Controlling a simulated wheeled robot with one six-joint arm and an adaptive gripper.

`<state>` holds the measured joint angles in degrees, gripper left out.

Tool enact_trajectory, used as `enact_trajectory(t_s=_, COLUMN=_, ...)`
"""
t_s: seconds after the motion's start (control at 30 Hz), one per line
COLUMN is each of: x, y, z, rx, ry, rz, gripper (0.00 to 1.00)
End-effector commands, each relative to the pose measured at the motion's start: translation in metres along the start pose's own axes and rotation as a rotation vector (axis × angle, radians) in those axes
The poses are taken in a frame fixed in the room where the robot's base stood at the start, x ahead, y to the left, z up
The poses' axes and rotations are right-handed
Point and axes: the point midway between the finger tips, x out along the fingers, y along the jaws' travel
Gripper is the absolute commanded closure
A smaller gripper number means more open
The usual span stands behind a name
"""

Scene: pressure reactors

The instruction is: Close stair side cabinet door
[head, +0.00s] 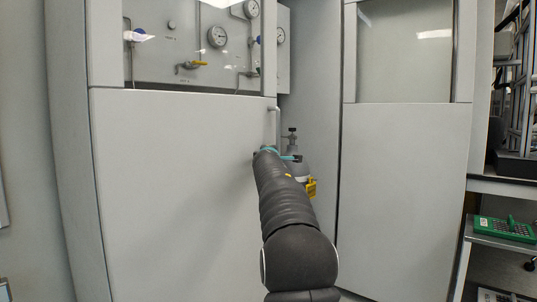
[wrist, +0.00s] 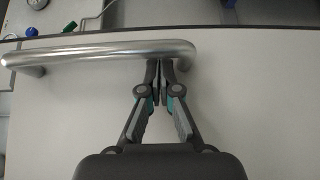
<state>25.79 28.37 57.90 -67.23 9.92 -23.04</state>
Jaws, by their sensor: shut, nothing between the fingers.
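A light grey cabinet door (head: 180,190) with a window above fills the left of the head view. Its metal handle (head: 277,125) is at the right edge; in the wrist view the handle (wrist: 100,52) runs across the upper left as a bar. In the head view my arm largely hides the gripper (head: 268,151).
A grey gas cylinder (head: 293,165) with a yellow tag (head: 311,187) shows in the gap between the doors. Gauges (head: 217,36) and valves are behind the left window. A shelf with a green tray (head: 505,229) is at far right.

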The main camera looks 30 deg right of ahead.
Motion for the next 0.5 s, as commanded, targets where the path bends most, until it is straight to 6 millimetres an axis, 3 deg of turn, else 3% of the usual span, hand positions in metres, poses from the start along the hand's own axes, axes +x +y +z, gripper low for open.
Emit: enact_trajectory(t_s=0.5, x=0.0013, y=-0.0002, z=-0.0099, rx=0.001, ry=0.016, rz=0.003, gripper=1.00)
